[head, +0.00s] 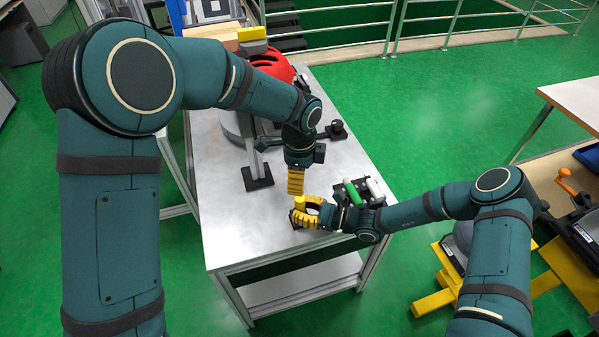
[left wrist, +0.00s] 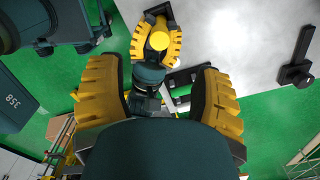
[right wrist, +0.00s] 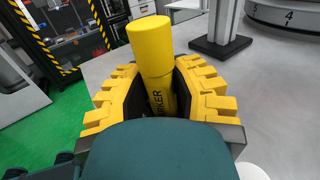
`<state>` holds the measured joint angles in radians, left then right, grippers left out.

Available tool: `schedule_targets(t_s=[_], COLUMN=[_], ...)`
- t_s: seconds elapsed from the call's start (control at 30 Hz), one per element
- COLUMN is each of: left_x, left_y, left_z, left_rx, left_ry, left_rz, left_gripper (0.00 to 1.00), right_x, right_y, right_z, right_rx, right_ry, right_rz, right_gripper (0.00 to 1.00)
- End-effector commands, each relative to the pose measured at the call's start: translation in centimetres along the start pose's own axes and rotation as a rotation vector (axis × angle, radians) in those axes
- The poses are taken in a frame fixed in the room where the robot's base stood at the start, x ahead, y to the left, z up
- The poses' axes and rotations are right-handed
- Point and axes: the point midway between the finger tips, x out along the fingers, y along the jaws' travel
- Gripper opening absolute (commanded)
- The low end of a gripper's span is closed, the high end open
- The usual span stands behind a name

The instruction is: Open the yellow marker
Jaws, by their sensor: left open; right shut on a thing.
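The yellow marker (head: 299,202) is upright near the table's front edge, with its cap (right wrist: 150,45) on top and black lettering on its body (right wrist: 157,95). My right gripper (head: 304,216) is shut around its body; the fingers flank it in the right wrist view (right wrist: 162,85). My left gripper (head: 296,183) points down just above the marker. It is open and empty, with fingers wide apart in the left wrist view (left wrist: 157,100). That view shows the marker end-on (left wrist: 159,39), beyond the left fingers.
A dark holder with a green marker (head: 352,192) and a white marker (head: 374,187) stands just right of my right gripper. A grey stand with a dark foot (head: 257,178) and a red helmet (head: 272,63) are further back. The table's (head: 225,228) front left is clear.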

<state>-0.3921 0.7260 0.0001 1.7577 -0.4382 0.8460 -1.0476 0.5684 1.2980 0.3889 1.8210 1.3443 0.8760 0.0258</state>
Motion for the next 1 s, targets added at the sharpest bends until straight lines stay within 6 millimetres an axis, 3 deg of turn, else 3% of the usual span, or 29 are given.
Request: schedule_targets(t_s=[0.2, 0.47, 1.0], left_x=[-1.2, -1.1, 7.5], left_y=[0.0, 0.1, 0.1], left_z=[0.0, 0.0, 0.0], left_rx=[-0.277, -0.388, -0.386], left_ry=[0.001, 0.000, -0.001], left_rz=[-0.001, 0.002, 0.003], left_gripper=[0.65, 0.65, 0.65], right_x=[0.0, 0.0, 0.0], right_y=[0.0, 0.0, 0.0], right_z=[0.0, 0.0, 0.0], right_rx=[0.000, 0.000, 0.000], right_ry=[0.000, 0.000, 0.000], right_rz=[0.000, 0.000, 0.000], right_gripper=[0.00, 0.00, 0.00])
